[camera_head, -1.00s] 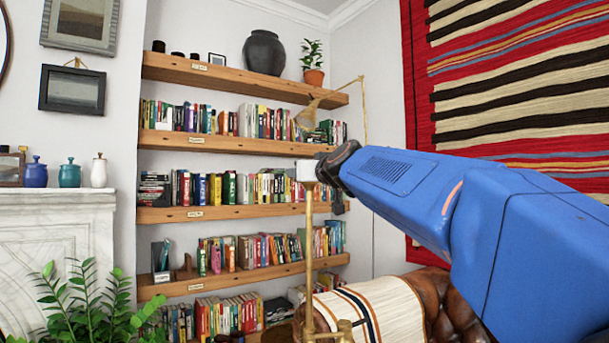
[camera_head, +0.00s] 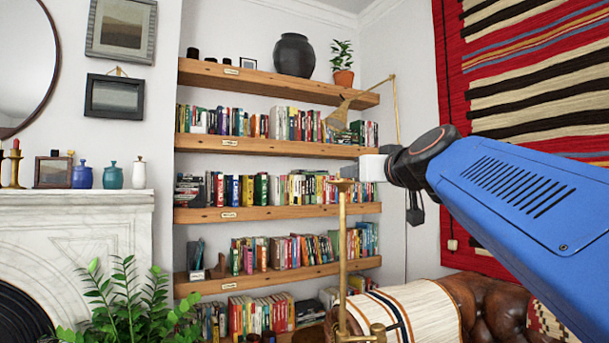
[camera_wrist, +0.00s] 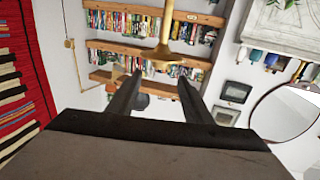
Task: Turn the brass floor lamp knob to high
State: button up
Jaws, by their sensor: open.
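A brass pole (camera_head: 342,262) stands upright in the head view, with a small flat disc on top. Brass fittings (camera_head: 378,330) stick out low at its right. A brass lampshade (camera_head: 338,117) hangs from a thin angled arm farther back; I cannot tell whether it belongs to the same lamp. In the wrist view, which is upside down, a brass stem and disc (camera_wrist: 163,54) show just beyond the fingertips. My gripper (camera_wrist: 160,76) is open and empty, its two dark fingers apart. In the head view its end is near the pole top. I cannot make out the knob's setting.
Bookshelves (camera_head: 278,147) fill the back wall. A marble mantel (camera_head: 75,205) and a green plant (camera_head: 120,305) are at the left. A brown leather seat with a striped throw (camera_head: 425,315) is below my arm. A striped rug (camera_head: 535,70) hangs at the right.

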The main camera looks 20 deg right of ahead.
jog(key=shift+s+a, duration=0.15)
jog(key=shift+s, duration=0.6)
jog(key=shift+s+a, duration=0.1)
jog(key=shift+s, duration=0.6)
jog(key=shift+f, duration=0.1)
jog(key=s+a+f+n+g+y, duration=0.1)
jog(key=a+f+g+y, duration=0.3)
jog(key=f, duration=1)
jog(key=s+a+f+g, duration=0.15)
jog(key=a+f, duration=0.45)
jog(key=f, duration=0.8)
jog(key=s+a+f+g, duration=0.1)
jog(key=s+f, duration=0.3)
jog(key=f, duration=0.4)
jog(key=s+f+g, duration=0.4)
jog(key=f, duration=0.4)
jog(key=s+a+f+n+g, duration=0.1)
jog(key=s+f, duration=0.3)
jog(key=f, duration=0.4)
jog(key=shift+s+a+f+g+h, duration=0.2)
jog(key=shift+s+a+g+h, duration=0.15)
jog(key=shift+g, duration=0.4)
jog(key=shift+d, duration=0.15)
